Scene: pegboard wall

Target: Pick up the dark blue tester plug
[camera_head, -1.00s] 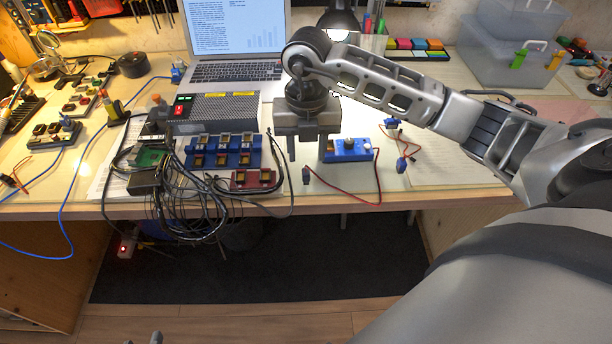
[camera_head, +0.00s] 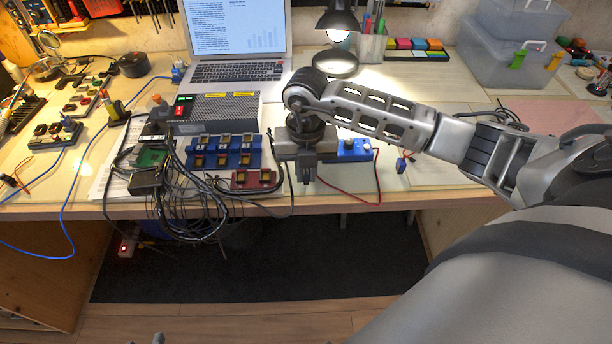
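My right gripper (camera_head: 306,180) points down at the table's front edge, in the middle of the view. Its two fingers are close together, where the dark blue tester plug was visible earlier. The plug itself is now hidden by the fingers. A red wire (camera_head: 335,189) runs from the fingers to the blue tester box (camera_head: 355,150), which stands just right of the gripper and is partly covered by it. A small grey tip of what seems to be my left gripper (camera_head: 158,339) shows at the bottom edge, too little to tell its state.
Left of the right gripper are a dark red block (camera_head: 254,179), a blue block with sockets (camera_head: 222,152) and a tangle of black cables (camera_head: 190,195). A laptop (camera_head: 238,40) and a lamp (camera_head: 338,20) stand behind.

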